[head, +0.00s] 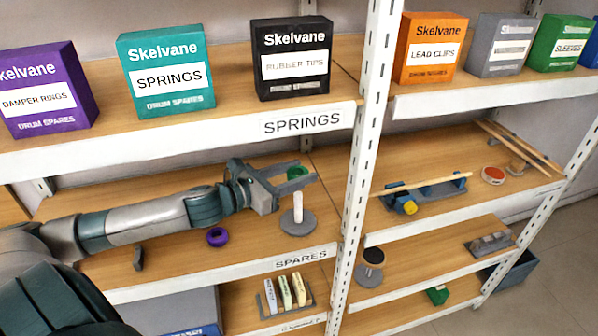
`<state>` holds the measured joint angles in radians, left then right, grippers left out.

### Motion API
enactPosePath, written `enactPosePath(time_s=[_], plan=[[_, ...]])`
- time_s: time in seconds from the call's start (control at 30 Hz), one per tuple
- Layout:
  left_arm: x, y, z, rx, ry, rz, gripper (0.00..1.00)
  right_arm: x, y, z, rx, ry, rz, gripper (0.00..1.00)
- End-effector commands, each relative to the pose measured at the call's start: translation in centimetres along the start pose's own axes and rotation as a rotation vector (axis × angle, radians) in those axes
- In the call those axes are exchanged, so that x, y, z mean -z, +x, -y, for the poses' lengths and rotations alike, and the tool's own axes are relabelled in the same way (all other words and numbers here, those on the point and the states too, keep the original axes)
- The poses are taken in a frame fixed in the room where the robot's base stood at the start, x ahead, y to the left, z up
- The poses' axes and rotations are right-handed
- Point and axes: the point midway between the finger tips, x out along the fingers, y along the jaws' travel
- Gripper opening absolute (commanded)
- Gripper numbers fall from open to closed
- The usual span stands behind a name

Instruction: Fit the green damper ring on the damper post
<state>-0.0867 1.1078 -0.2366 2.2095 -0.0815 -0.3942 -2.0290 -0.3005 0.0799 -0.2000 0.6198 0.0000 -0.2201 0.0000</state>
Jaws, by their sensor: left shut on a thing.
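My left gripper (291,176) reaches in from the left over the middle shelf and is shut on the green damper ring (297,171). The fingers hide part of the ring. The damper post (298,208) is a white upright peg on a round grey base, standing on the shelf marked SPARES. In the head view the ring and fingertips show just above the post's top. A gap in height or depth between ring and post is hard to judge. My right gripper is not in view.
A purple ring (217,237) lies on the shelf below my left arm. A white slotted upright (353,170) stands right of the post. The upper shelf holds boxes, including a teal SPRINGS box (166,78).

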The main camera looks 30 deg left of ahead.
Motion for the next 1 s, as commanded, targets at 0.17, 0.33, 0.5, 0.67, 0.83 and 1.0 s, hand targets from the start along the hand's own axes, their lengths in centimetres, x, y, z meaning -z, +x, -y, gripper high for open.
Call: enactPosePath(time_s=[0.17,0.33,0.5,0.67,0.83,1.0], plan=[[0.0,0.0,0.0,-0.009,-0.001,0.0,0.2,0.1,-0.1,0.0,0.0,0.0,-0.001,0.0],[-0.1,-0.1,0.1,-0.043,-0.008,0.002,0.2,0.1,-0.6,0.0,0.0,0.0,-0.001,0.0],[0.3,-0.2,0.1,-0.093,-0.015,0.002,0.2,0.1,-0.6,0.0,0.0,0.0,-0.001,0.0],[1.2,-0.1,0.0,-0.092,-0.014,0.002,0.2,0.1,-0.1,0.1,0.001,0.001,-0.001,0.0],[2.0,0.1,0.0,-0.092,-0.013,0.002,0.2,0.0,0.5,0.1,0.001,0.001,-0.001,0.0],[2.8,0.2,0.0,-0.091,-0.014,0.002,0.2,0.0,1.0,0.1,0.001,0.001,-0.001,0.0]])
